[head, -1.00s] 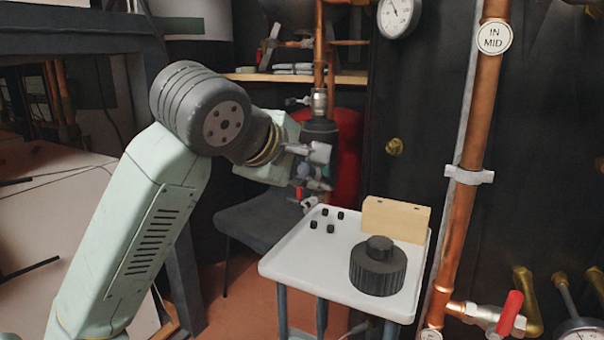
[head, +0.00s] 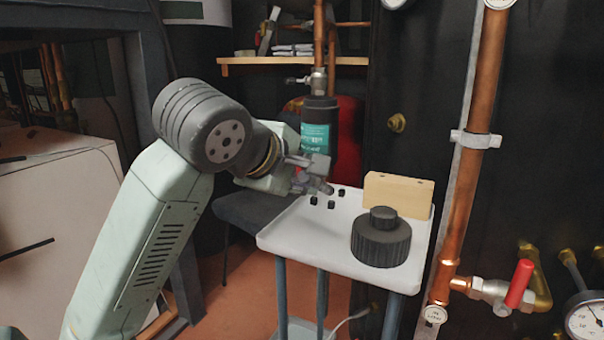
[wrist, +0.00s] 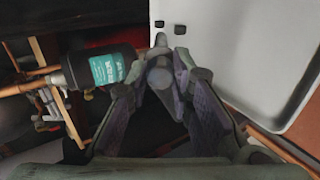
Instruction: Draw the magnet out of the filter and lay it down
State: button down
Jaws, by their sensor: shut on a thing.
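The filter (head: 319,125) is a black upright cylinder with a teal label on the copper pipe behind the tray. It also shows lying sideways at the left of the wrist view (wrist: 103,69). My gripper (head: 318,180) is just below and in front of the filter, over the tray's back left edge. In the wrist view its fingers are shut on a grey rod-like piece (wrist: 160,74), seemingly the magnet, which is clear of the filter there. The fingers hide part of this piece, and its lower end is hard to make out in the head view.
The white tray (head: 300,243) bears a large black ribbed cap (head: 381,246), a tan block (head: 398,194) and several small black pieces (head: 331,205). Its front left is bare. A copper pipe (head: 465,200) with a red-handled valve (head: 519,283) stands to the right.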

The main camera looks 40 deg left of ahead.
jog(key=c, duration=1.3)
grip_release()
jog(key=shift+c, duration=0.2)
notch_tip(320, 180, up, 11)
jog(key=p, duration=0.8)
